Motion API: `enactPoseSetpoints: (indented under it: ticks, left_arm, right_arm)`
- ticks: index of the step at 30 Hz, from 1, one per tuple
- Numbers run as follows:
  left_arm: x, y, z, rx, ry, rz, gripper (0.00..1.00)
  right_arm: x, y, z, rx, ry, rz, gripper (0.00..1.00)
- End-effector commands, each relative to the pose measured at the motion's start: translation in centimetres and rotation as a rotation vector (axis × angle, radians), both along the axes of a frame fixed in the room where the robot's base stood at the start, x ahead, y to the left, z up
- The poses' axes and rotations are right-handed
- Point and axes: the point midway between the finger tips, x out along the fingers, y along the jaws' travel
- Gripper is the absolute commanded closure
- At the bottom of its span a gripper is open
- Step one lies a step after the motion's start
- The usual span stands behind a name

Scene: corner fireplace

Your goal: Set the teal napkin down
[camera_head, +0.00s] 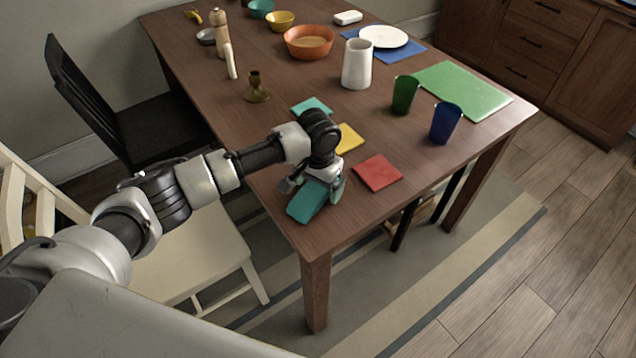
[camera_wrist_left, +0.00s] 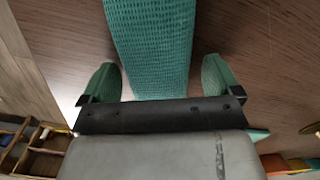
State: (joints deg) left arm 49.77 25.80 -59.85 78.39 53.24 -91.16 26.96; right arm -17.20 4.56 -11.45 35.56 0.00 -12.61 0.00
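A folded teal napkin (camera_head: 305,206) is at the near left corner of the wooden table, below my left gripper (camera_head: 318,188). In the left wrist view the napkin (camera_wrist_left: 155,45) runs between the two green fingers of the left gripper (camera_wrist_left: 160,80). The fingers are spread, with a narrow gap beside the napkin on the right and a slimmer one on the left. The napkin seems to lie on the tabletop, though its underside is hidden. My right gripper is not in view.
A red napkin (camera_head: 378,173), a yellow napkin (camera_head: 350,139) and another teal napkin (camera_head: 312,107) lie on the table (camera_head: 330,222). Green (camera_head: 404,95) and blue (camera_head: 445,123) cups and a white pitcher (camera_head: 357,65) stand farther right. A cream chair (camera_head: 200,255) is left.

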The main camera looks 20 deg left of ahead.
Motion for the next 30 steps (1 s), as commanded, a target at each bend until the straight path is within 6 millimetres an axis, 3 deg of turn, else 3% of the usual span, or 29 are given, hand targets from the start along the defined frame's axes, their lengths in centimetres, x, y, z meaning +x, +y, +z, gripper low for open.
enactPoseSetpoints:
  ticks: [8, 22, 30]
  left_arm:
    - [0.0, 0.0, 0.7, 0.001, -0.001, 0.000, 0.07]
    - [0.1, 0.0, 9.8, -0.001, -0.003, 0.000, 0.07]
    - [0.0, 0.0, 12.2, 0.000, 0.000, 0.000, 0.07]
  right_arm:
    - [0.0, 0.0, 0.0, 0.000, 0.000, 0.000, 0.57]
    - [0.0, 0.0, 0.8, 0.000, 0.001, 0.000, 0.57]
    - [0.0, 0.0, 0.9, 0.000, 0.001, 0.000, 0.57]
